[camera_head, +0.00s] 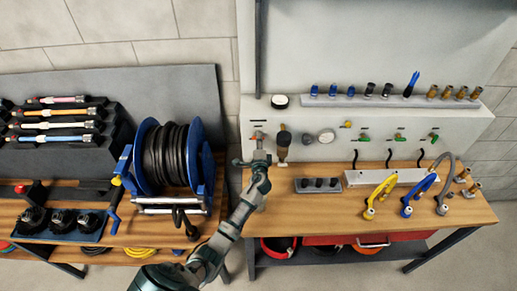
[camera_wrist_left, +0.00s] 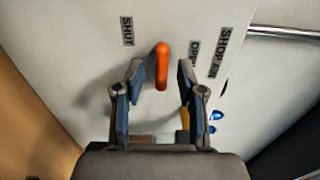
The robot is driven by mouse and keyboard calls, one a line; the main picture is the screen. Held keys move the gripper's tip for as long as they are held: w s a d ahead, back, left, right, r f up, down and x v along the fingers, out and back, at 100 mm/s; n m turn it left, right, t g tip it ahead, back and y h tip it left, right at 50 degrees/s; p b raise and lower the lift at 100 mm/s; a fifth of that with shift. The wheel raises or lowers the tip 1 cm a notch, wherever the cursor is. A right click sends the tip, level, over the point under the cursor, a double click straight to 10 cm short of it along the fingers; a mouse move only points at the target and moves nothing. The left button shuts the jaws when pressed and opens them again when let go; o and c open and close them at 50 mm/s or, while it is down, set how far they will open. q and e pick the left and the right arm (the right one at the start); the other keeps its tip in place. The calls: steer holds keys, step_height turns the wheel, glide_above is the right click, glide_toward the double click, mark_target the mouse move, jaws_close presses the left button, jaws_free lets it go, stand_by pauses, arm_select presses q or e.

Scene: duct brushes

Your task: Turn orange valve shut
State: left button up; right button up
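The orange valve handle (camera_wrist_left: 162,66) shows in the left wrist view against a pale panel. It stands upright in the picture, between a SHUT label (camera_wrist_left: 127,31) on the left and an OPEN label (camera_wrist_left: 194,52) on the right, partly hidden by a finger. My left gripper (camera_wrist_left: 160,72) is open, with one finger on each side of the handle and a gap to both. I cannot tell how deep the fingers reach. In the head view my left gripper (camera_head: 259,153) is at the panel's left end and largely covers the valve. My right gripper is not in view.
A SHOP AIR label (camera_wrist_left: 225,52) is right of the valve. A dark-topped brass fitting (camera_head: 283,142) and a round gauge (camera_head: 326,136) sit close right of my gripper. A blue hose reel (camera_head: 147,160) stands left. The wooden bench (camera_head: 310,209) has bare room in front.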

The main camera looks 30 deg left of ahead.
arm_select(q)
steer(key=v, duration=1)
steer(key=shift+s, duration=0.4)
steer(key=shift+f, duration=0.1)
steer(key=shift+d, duration=0.1)
